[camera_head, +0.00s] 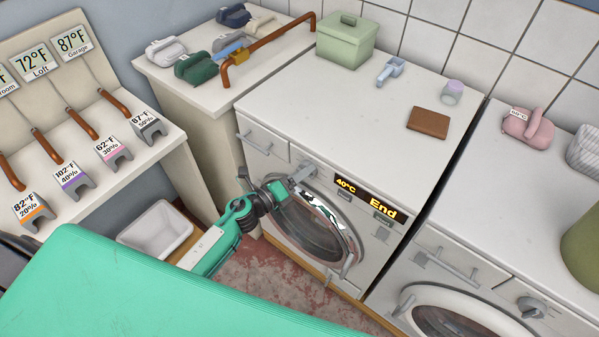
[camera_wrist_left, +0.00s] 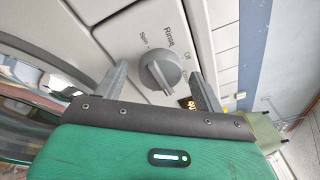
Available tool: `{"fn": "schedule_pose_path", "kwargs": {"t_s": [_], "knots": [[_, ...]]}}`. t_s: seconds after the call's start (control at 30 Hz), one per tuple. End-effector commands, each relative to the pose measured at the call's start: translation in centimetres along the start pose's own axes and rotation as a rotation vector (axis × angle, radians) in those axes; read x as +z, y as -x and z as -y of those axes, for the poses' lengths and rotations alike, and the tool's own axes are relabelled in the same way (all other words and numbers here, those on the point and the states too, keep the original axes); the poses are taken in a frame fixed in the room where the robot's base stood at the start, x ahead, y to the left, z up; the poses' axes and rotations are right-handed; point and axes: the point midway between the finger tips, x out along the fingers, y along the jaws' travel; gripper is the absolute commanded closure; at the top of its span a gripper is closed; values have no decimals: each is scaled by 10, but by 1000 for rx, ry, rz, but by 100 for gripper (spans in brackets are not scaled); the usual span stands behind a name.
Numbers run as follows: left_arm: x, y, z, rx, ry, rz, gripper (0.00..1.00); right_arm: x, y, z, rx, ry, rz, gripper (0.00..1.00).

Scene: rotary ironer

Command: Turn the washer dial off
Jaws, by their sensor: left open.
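The washer (camera_head: 330,150) is a white front-loader with a round glass door. Its display (camera_head: 370,202) reads 40°C and End. The grey washer dial (camera_wrist_left: 160,74) shows in the left wrist view, with Rinse, Spin and Off labels around it. I cannot tell for sure which label it points at. My left gripper (camera_head: 298,180) is at the washer's front panel, above the door. In the left wrist view its open fingers (camera_wrist_left: 159,82) stand on either side of the dial, with visible gaps. In the head view the gripper largely hides the dial. My right gripper is out of view.
A second machine (camera_head: 460,270) with its own knob (camera_head: 531,307) stands at the right. A green box (camera_head: 346,40), scoop (camera_head: 390,69) and brown wallet-like item (camera_head: 428,122) lie on the washer top. A white bin (camera_head: 157,229) sits on the left below the shelf.

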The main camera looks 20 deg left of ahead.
Motion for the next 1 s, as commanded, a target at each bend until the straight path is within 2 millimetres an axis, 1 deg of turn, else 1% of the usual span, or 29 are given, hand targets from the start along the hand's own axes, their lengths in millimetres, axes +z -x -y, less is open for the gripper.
{"fn": "schedule_pose_path", "kwargs": {"t_s": [0.2,0.37,0.4,0.43,0.77,1.0], "knots": [[0,0,0,0,0,0,30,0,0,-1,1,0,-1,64],[0,0,0,0,0,0,61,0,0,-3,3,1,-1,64],[0,0,0,0,0,0,69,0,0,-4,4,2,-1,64],[0,0,0,0,0,0,74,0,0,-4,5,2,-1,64],[0,0,-1,-6,39,4,74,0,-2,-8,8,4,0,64],[-2,0,-2,-27,173,18,74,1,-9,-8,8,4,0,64]]}}
